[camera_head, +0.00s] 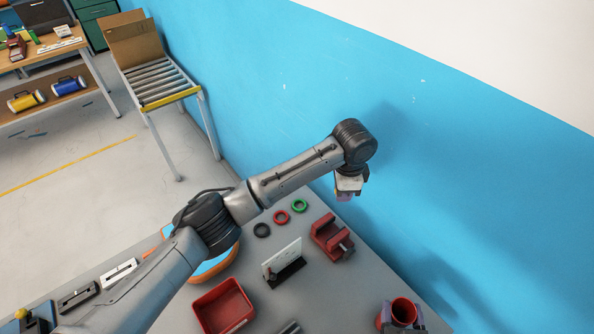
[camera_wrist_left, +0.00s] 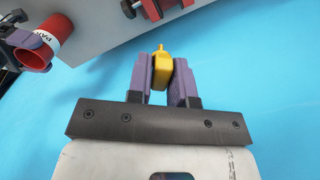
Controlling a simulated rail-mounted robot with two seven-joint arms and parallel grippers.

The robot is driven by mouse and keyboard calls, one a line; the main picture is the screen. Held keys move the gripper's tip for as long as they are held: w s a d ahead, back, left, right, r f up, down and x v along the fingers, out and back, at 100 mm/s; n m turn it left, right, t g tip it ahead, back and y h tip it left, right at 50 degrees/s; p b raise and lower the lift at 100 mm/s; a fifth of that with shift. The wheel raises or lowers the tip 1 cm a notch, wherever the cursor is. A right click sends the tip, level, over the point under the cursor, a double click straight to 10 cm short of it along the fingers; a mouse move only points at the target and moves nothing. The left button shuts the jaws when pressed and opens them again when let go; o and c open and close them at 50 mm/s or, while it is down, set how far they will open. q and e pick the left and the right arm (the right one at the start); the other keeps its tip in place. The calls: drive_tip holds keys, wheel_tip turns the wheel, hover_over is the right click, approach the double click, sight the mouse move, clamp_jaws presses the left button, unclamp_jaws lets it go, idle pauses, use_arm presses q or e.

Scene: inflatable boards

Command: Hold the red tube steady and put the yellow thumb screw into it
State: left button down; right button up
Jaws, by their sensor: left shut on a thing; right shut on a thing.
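My left gripper (camera_head: 348,190) is raised at the far right end of the table, in front of the blue wall. In the left wrist view its purple fingers (camera_wrist_left: 165,78) are shut on the yellow thumb screw (camera_wrist_left: 160,69), whose narrow tip points away from the fingers. I cannot make out the screw in the head view. The red tube (camera_head: 404,308) is at the bottom right of the head view, its open mouth facing up. My right gripper (camera_head: 400,322) is shut on it with purple fingers. The tube (camera_wrist_left: 45,42) and a white label show in the left wrist view, apart from the screw.
A red vise (camera_head: 332,238) stands on the grey table, with black, red and green rings (camera_head: 281,217) behind it. A white panel on a black stand (camera_head: 285,262) and a red bin (camera_head: 223,308) are nearer. The blue wall (camera_head: 450,150) borders the table.

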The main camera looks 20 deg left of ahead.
use_arm(q)
drive_tip(key=s+d+m, duration=0.1)
drive_tip(key=s+d, duration=0.2)
drive_tip(key=d, duration=0.5)
drive_tip(key=s+d+m, duration=0.2)
drive_tip(key=s+d, duration=0.2)
drive_tip(key=d, duration=0.3)
drive_tip(key=n, duration=0.2)
hover_over(410, 305)
drive_tip(key=a, duration=0.1)
drive_tip(key=f, duration=0.2)
drive_tip(key=shift+s+a+f+n, duration=0.1)
drive_tip(key=shift+s+f+n, duration=0.25)
drive_tip(key=shift+f+n, duration=1)
drive_tip(key=shift+s+a+f+n, duration=0.1)
drive_tip(key=shift+s+f+n, duration=0.2)
drive_tip(key=shift+f+n, duration=1)
drive_tip(key=shift+s+f+n, duration=0.35)
drive_tip(key=shift+f+n, duration=0.45)
drive_tip(key=shift+n, duration=1.05)
